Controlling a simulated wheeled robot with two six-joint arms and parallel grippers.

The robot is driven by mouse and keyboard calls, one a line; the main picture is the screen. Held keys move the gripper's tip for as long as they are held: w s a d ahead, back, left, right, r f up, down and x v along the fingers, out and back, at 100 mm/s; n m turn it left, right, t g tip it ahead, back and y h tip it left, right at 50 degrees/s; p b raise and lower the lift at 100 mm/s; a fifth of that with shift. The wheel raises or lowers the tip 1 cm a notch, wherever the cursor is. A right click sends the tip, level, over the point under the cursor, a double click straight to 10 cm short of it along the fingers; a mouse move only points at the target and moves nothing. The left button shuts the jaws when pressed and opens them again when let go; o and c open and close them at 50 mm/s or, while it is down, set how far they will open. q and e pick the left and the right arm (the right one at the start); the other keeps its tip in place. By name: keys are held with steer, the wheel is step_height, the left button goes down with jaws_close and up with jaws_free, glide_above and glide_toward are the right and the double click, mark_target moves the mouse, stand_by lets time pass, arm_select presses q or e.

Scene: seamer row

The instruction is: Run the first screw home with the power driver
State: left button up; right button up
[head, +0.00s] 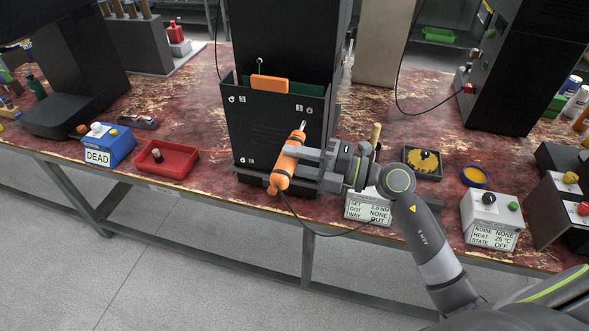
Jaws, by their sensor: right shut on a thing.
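My right gripper (290,165) is shut on the orange power driver (280,175). The driver stands tilted in front of the black panel (268,135), its grey bit end up and to the right. The bit's tip is just below the screw heads (304,108) at the panel's upper right; whether it touches the panel I cannot tell. More screw heads (236,99) show at the upper left, and one at the lower left. A driver box (367,208) reads SET 2.0 NM, GOT NONE, WAY OUT. My left gripper is out of view.
A red tray (165,160) and a blue box marked DEAD (107,147) stand left of the panel. An orange block (270,84) sits at the panel's top. A dark tray (422,162), a yellow roll (474,177) and a white box (490,218) stand to the right. A cable hangs from the driver.

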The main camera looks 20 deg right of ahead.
steer(key=shift+w+d+b, duration=0.35)
steer(key=shift+w+d, duration=0.05)
steer(key=shift+w, duration=0.15)
steer(key=shift+w+d+r, duration=0.1)
steer(key=shift+w+d, duration=0.45)
steer(key=shift+w, duration=0.25)
steer(key=shift+p, duration=0.5)
stand_by(0.7)
